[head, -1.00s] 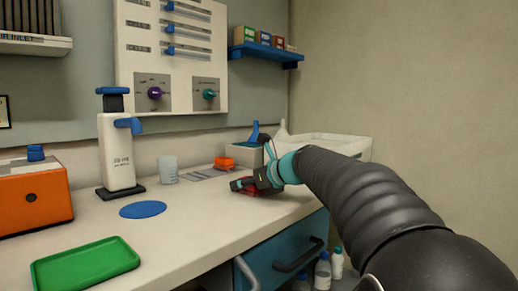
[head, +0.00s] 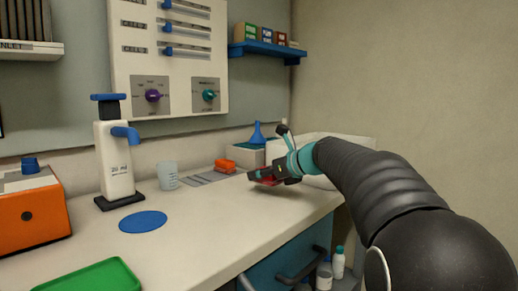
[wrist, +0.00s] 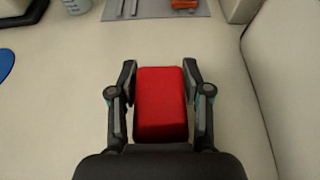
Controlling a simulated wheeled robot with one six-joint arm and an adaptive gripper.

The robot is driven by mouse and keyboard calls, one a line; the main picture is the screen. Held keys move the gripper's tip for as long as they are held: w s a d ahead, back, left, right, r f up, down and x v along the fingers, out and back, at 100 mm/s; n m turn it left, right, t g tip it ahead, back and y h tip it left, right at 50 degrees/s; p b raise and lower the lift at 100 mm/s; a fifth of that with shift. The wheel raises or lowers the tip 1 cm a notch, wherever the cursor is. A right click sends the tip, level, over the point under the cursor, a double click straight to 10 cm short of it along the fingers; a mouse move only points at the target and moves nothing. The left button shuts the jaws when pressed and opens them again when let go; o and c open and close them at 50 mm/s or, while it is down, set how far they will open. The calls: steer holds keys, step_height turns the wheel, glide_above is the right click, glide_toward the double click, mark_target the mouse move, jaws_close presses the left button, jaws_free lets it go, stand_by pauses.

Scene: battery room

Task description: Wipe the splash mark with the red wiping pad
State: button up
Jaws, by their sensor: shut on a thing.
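The red wiping pad (wrist: 162,108) sits between the two fingers of my gripper (wrist: 160,68) in the wrist view, gripped from both sides. In the head view my gripper (head: 262,177) is over the right part of the pale counter (head: 200,222), with a bit of red showing at its fingers. The pad seems a little above the counter, though its underside is hidden. I can make out no splash mark in either view; the counter around the pad looks plain.
A grey mat with an orange block (head: 226,165) lies behind my gripper. A white basin (head: 318,150) is at the right. A blue disc (head: 143,222), green tray (head: 90,278), dispenser (head: 115,165) and beaker (head: 168,176) stand left. The middle counter is clear.

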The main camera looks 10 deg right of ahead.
step_height(320, 180, up, 3)
steer(key=shift+f+p, duration=0.1)
steer(key=shift+p, duration=1)
steer(key=shift+r, duration=0.95)
steer(key=shift+s, duration=0.1)
